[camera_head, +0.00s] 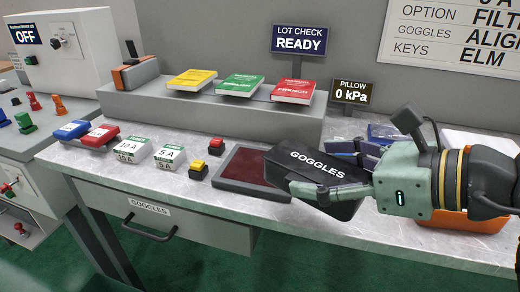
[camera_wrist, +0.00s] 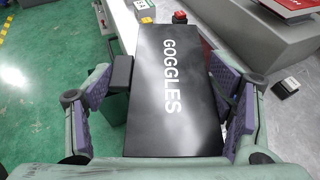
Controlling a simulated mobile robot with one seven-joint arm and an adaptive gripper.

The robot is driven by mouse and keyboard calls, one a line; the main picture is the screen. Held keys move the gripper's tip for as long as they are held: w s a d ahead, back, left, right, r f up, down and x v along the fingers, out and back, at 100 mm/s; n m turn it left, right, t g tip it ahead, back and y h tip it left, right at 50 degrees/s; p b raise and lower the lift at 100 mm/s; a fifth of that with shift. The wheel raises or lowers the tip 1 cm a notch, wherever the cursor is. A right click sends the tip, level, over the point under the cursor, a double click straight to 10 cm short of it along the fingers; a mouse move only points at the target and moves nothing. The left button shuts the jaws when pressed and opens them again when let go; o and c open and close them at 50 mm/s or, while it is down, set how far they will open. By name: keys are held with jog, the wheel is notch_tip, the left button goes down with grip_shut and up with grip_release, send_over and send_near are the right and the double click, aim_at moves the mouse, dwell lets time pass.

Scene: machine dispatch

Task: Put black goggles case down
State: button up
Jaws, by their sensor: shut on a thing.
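The black goggles case (camera_head: 312,166) is a dark box with "GOGGLES" in white on its top. My gripper (camera_head: 335,172) is shut on it, with one finger along the case's near side in the head view. In the wrist view the case (camera_wrist: 172,85) fills the middle, between the purple-padded fingers of my gripper (camera_wrist: 172,100). The case is over the right part of the grey worktop (camera_head: 240,212), just right of a dark red pad (camera_head: 243,166). Whether its underside touches the worktop is hidden.
Blue items (camera_head: 385,132) and an orange-and-white object (camera_head: 470,217) lie behind and beside my gripper. A raised shelf (camera_head: 190,104) holds several books. A drawer labelled GOGGLES (camera_head: 150,212) is below the worktop.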

jog(key=w+a+p, duration=0.1)
jog(key=w+a, duration=0.1)
jog(key=w, duration=0.1)
jog(key=w+a+p, duration=0.2)
jog(key=w, duration=0.2)
jog(key=w+a+f+p, duration=0.1)
jog(key=w+a, duration=0.2)
jog(key=w, duration=0.1)
jog(key=shift+w+a+p, duration=0.35)
jog(key=shift+w+p, duration=0.05)
jog(key=shift+w, duration=0.2)
jog(key=f, duration=0.1)
jog(key=f+p, duration=0.1)
jog(key=w+f, duration=0.1)
jog(key=shift+a+f+p, duration=0.2)
jog(key=shift+a+p, duration=0.05)
jog(key=shift+p, duration=0.1)
jog(key=shift+f, duration=0.25)
jog(key=shift+f+b, duration=0.25)
jog(key=shift+b, duration=0.15)
jog(key=o, duration=1.3)
jog(key=shift+r, duration=0.1)
